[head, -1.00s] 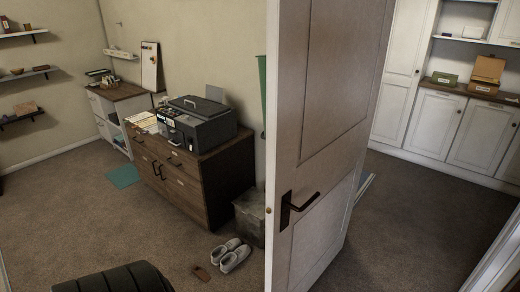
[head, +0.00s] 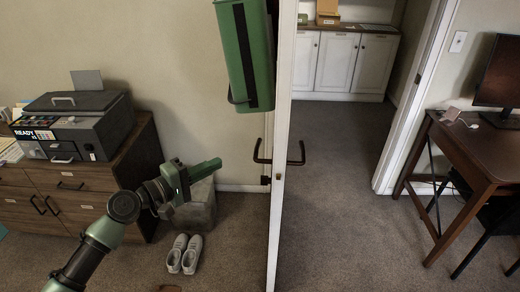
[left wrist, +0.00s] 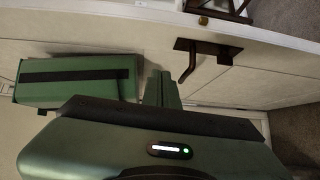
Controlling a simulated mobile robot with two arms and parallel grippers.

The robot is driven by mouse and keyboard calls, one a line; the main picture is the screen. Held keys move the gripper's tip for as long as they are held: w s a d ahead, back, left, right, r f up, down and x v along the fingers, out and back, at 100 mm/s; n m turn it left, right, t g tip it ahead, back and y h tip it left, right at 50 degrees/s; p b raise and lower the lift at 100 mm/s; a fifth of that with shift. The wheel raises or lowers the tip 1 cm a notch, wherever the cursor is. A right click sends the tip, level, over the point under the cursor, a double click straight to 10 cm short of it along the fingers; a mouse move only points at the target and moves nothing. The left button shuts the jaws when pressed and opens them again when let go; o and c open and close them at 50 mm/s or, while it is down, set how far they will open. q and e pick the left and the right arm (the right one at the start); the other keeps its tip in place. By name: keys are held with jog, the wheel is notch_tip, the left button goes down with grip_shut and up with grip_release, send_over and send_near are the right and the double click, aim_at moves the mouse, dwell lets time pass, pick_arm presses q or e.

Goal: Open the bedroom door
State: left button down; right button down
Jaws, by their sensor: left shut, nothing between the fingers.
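The white door (head: 285,90) stands ajar, seen nearly edge-on in the head view, with open floor through the doorway to its right. A dark lever handle (head: 262,153) is on its left face, and another handle (head: 297,155) is on its right face. My left gripper (head: 217,165) is shut and empty, left of the left-face handle and apart from it in the picture. In the left wrist view, the door face (left wrist: 240,72) carries the handle (left wrist: 190,60), beyond my left gripper's fingers (left wrist: 165,90). My right gripper is not in view.
A green case (head: 245,55) with a dark band is high beside the door. A grey bin (head: 195,208) and shoes (head: 184,253) are below my left gripper. A wooden cabinet (head: 145,165) is left; a desk (head: 470,160) is right. Carpet beyond the doorway is clear.

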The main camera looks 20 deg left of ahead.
pick_arm(q)
jog(key=w+d+r+h+p, duration=0.1)
jog(key=w+d+r+p, duration=0.2)
jog(key=w+d+p, duration=0.3)
jog(key=w+d, duration=0.2)
jog(key=d, duration=0.3)
jog(key=shift+w, duration=0.4)
jog(key=shift+r, duration=0.1)
